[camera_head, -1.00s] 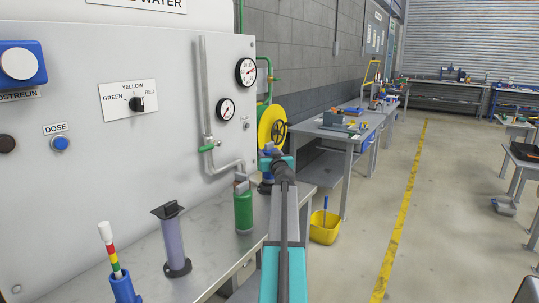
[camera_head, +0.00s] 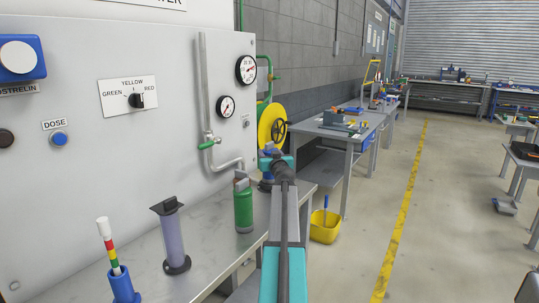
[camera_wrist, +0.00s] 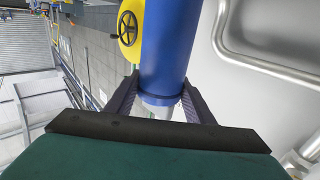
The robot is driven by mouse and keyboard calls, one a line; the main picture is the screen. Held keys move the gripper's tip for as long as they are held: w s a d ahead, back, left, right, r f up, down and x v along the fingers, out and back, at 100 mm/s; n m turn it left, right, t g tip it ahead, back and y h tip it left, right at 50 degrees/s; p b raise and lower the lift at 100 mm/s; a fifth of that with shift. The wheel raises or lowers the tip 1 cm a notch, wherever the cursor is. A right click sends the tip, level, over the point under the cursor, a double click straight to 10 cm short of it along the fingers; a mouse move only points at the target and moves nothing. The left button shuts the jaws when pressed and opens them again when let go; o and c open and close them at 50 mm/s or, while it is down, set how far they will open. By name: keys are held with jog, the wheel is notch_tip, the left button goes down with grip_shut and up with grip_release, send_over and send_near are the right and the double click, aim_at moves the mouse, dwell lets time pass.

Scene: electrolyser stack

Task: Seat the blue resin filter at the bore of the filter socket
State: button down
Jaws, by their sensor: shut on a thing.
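My gripper is shut on the blue resin filter (camera_wrist: 165,50), a smooth blue cylinder. In the wrist view its fingers (camera_wrist: 158,108) lie on either side of the filter's near end, where a pale grey part shows. In the head view my gripper (camera_head: 267,172) is beyond the green canister, mostly hidden by my own arm. Only a small dark blue patch shows there. I cannot make out the filter socket or its bore for certain in either view.
A green canister (camera_head: 243,208), a purple-grey cylinder on a black base (camera_head: 177,266) and a blue holder with a striped stick (camera_head: 122,287) stand on the bench (camera_head: 205,240). The wall panel carries grey pipework (camera_head: 204,90) and gauges.

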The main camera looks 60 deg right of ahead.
jog(key=shift+f+b, duration=1.5)
jog(key=shift+b, duration=0.5)
dwell(0.8)
jog(key=c, duration=0.8)
grip_release()
jog(key=shift+o, duration=0.2)
jog(key=shift+f, duration=0.1)
jog(key=shift+s+a, duration=0.1)
jog(key=b+v, duration=0.1)
jog(key=v, duration=1.2)
jog(key=shift+s+a, duration=0.2)
jog(key=shift+a, duration=0.05)
